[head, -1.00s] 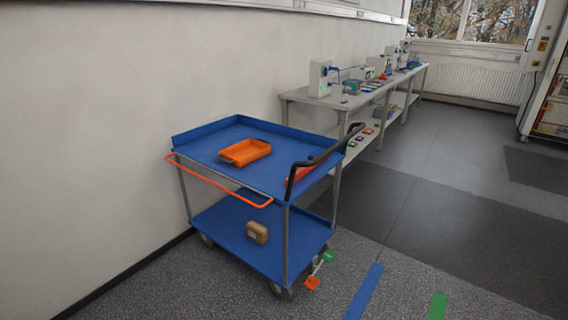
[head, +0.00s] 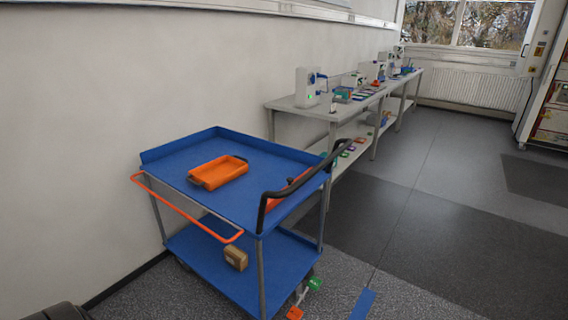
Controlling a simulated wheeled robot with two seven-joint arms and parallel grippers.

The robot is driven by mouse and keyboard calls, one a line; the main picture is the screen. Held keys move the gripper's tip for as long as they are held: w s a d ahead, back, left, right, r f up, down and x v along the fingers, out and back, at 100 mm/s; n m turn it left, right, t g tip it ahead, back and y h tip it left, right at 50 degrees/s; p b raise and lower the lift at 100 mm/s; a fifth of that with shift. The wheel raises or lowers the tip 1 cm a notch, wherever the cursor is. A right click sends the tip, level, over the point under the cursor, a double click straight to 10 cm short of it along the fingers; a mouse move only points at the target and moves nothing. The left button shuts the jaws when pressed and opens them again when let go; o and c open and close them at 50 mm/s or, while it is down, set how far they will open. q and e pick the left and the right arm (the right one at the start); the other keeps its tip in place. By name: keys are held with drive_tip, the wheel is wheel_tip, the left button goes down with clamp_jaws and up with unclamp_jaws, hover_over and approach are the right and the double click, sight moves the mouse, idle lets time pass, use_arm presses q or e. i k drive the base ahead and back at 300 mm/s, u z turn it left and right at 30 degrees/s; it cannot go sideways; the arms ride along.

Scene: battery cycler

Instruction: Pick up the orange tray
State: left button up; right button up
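The orange tray (head: 219,173) is a shallow rectangular tray with dark handles at its ends. It lies flat on the top shelf of the blue cart (head: 185,158), towards the middle, and looks empty. A second orange item (head: 289,188) lies at the cart's right edge, partly hidden behind the black push handle. Neither of my grippers shows in the head view. A dark rounded shape at the bottom left corner may be part of my own body; I cannot tell.
The cart has a black push handle (head: 271,194), an orange rail (head: 190,216) in front and a brown box (head: 236,258) on its lower shelf. A long grey bench (head: 290,103) with devices stands behind it along the wall. The floor to the right is open.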

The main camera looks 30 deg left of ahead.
sight(211, 175)
drive_tip(key=z, duration=0.5)
drive_tip(key=i, duration=2)
drive_tip(key=u, duration=0.4)
drive_tip(key=i, duration=0.9)
drive_tip(key=u, duration=1.45)
drive_tip(key=i, duration=0.65)
drive_tip(key=u, duration=0.6)
